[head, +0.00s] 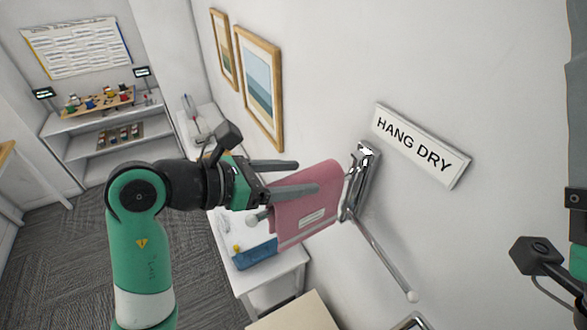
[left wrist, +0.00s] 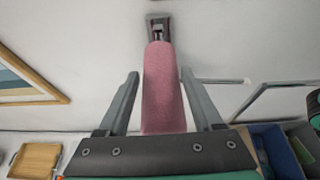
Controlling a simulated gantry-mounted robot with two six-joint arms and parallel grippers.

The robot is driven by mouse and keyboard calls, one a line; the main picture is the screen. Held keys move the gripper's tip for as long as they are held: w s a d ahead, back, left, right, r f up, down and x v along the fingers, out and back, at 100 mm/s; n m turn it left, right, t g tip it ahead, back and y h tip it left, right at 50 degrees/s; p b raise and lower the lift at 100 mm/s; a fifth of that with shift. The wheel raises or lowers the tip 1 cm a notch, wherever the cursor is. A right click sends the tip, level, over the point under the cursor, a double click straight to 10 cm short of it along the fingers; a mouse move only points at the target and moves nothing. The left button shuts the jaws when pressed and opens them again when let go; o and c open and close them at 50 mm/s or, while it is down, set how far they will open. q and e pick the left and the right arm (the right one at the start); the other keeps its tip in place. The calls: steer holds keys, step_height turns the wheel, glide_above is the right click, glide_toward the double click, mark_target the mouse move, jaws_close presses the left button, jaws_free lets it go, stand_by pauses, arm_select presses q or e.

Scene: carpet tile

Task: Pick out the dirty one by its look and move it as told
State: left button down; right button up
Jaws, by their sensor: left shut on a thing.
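A pink cloth (head: 305,205) with a pale label hangs draped over a rod of the wall-mounted rack (head: 364,170), below the "HANG DRY" sign (head: 415,143). The rack's other metal rod (head: 385,262) is bare and ends in a pale ball. My left gripper (head: 308,178) has one finger on each side of the cloth's upper part and is shut on it. In the left wrist view the cloth (left wrist: 164,88) runs between the two fingers toward the wall bracket (left wrist: 158,26). My right arm shows only at the right edge, and its fingers are out of view.
A white side table (head: 275,275) with a blue bin (head: 255,254) stands below the cloth. Framed pictures (head: 259,85) hang on the wall. A shelf (head: 85,147) with small colourful items stands at the back left. The carpet floor (head: 60,255) at left is clear.

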arm_select(q)
steer(key=shift+f+b, duration=0.65)
steer(key=shift+f, duration=1)
jaws_free()
steer(key=b+v, duration=0.1)
steer(key=v, duration=1)
steer(key=shift+s+a+b, duration=0.15)
steer(key=shift+a+b, duration=0.05)
steer(key=shift+b, duration=0.2)
steer(key=shift+r, duration=0.2)
